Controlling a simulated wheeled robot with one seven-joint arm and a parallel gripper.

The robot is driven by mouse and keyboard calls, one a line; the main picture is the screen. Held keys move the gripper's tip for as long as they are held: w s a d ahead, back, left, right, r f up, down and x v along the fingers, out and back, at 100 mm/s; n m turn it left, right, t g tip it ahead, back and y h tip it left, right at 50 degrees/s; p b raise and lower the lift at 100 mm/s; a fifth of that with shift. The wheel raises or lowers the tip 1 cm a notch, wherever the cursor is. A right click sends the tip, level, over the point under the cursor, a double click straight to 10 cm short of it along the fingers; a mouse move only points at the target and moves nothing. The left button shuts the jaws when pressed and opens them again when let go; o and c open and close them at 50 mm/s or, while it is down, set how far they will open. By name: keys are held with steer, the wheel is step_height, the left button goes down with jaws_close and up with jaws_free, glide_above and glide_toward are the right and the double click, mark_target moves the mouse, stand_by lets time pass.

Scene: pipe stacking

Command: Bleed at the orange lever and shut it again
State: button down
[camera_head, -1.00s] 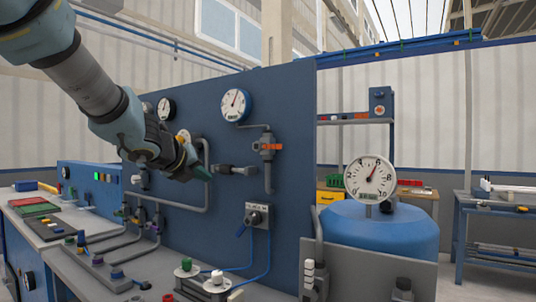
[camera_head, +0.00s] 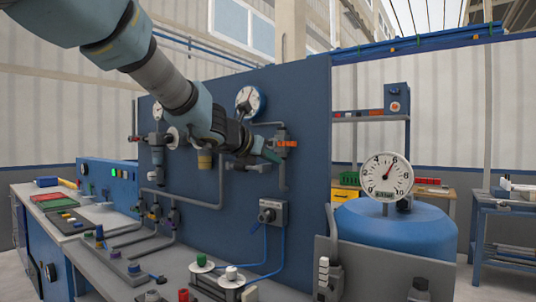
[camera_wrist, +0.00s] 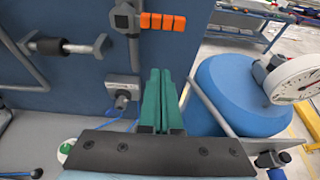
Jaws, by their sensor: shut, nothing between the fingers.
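The orange lever (camera_head: 287,144) is on a grey valve (camera_head: 279,138) in a pipe on the blue panel. It lies level, pointing right; it also shows near the top of the wrist view (camera_wrist: 163,22). My gripper (camera_head: 271,156) has green fingers, held together with nothing between them. In the head view its tips appear just left of and below the lever. In the wrist view the fingers (camera_wrist: 163,80) point up toward the lever, with a visible gap below it. I cannot tell the depth between them.
A white round gauge (camera_head: 387,177) stands over a blue tank (camera_head: 405,235) at the right. A panel gauge (camera_head: 250,100) is above the valve. A grey switch box (camera_head: 272,213) with blue hoses sits below. A grey pipe fitting (camera_wrist: 65,47) juts out left of the lever.

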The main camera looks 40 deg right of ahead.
mark_target(281, 143)
steer(key=x, duration=0.6)
steer(key=r+p, duration=0.4)
steer(key=shift+a, duration=0.3)
